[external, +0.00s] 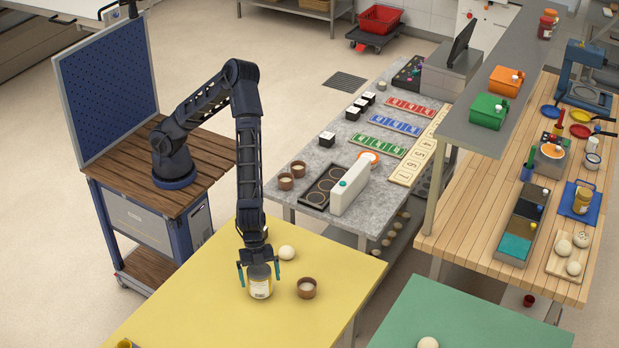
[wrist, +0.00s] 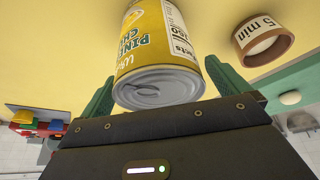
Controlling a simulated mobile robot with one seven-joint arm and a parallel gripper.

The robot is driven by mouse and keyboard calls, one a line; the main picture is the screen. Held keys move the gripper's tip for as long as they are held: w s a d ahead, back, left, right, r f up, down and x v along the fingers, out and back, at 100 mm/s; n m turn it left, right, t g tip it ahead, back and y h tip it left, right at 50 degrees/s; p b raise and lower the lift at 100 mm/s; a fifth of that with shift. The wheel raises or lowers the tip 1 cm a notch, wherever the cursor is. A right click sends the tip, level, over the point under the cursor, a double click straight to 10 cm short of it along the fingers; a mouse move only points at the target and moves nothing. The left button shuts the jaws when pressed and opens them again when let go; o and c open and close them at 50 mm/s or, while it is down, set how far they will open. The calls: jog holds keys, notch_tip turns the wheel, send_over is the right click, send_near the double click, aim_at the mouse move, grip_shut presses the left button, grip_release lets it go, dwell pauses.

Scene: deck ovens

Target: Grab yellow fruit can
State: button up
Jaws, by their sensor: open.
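The yellow fruit can (external: 260,283) stands upright on the yellow table (external: 190,300). In the wrist view the can (wrist: 155,50) shows a yellow and white label, partly readable, and a bare metal end facing my gripper. My gripper (external: 259,279) points down over the can, with one finger on each side of it. In the wrist view the green fingers of my gripper (wrist: 163,90) stand apart, with the can's end between them. A gap shows beside the left finger; the right finger is close to the can, and I cannot tell if it touches.
A small brown cup (external: 307,288) marked "5 min" in the wrist view (wrist: 262,40) stands close right of the can. A white ball (external: 287,253) lies behind it. Another yellow item (external: 125,344) shows at the bottom edge.

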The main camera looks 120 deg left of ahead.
jog(key=c, duration=1.5)
